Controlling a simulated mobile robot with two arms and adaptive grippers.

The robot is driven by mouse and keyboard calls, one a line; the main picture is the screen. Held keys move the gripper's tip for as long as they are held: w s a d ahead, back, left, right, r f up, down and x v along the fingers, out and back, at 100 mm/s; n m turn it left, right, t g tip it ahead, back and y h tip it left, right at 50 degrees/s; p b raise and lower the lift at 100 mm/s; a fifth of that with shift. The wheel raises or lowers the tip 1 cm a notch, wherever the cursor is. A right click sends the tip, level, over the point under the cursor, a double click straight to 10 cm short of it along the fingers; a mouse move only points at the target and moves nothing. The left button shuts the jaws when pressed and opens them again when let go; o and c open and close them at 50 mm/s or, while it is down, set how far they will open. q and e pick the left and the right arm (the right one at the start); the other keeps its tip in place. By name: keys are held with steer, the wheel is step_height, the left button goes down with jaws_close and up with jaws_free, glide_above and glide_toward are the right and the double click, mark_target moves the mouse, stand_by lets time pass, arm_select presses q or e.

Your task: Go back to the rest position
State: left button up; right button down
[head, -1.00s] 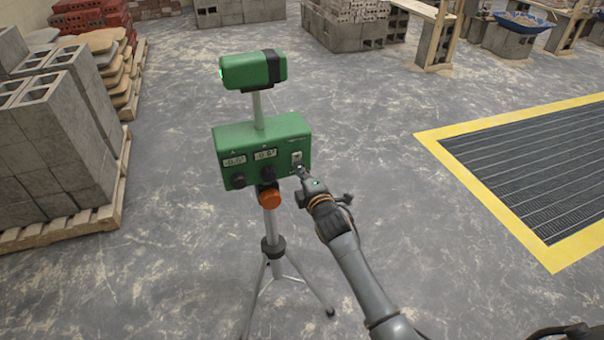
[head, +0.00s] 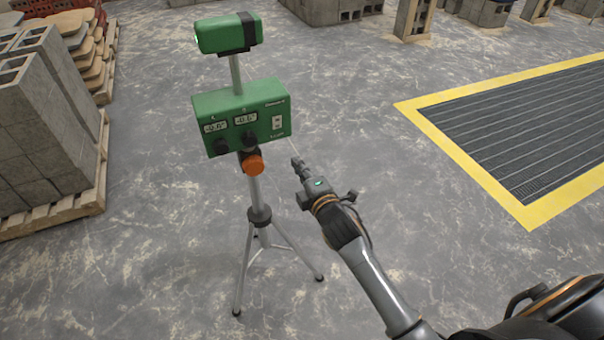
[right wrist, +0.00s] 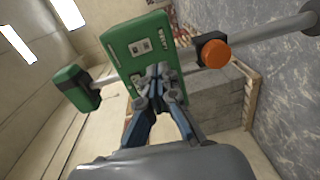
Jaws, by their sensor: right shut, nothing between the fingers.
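My right gripper (head: 298,163) is shut and empty in the head view. It is just right of and below the green control box (head: 240,117), with a gap of floor showing between them. The box has two small displays, dark knobs and a switch plate on its front, and stands on a grey tripod (head: 258,216). In the right wrist view the shut fingers (right wrist: 156,72) overlap the lower part of the green box (right wrist: 138,45). My left gripper is not in view.
A green device (head: 228,35) tops the tripod's pole, and an orange knob (head: 252,163) sits below the box. Concrete blocks (head: 40,120) on a pallet stand at the left. A yellow-framed floor grate (head: 520,130) lies at the right. The floor between is clear.

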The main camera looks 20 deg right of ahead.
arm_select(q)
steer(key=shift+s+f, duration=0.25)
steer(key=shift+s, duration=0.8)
arm_select(e)
steer(key=shift+s+f, duration=0.1)
steer(key=shift+s, duration=0.7)
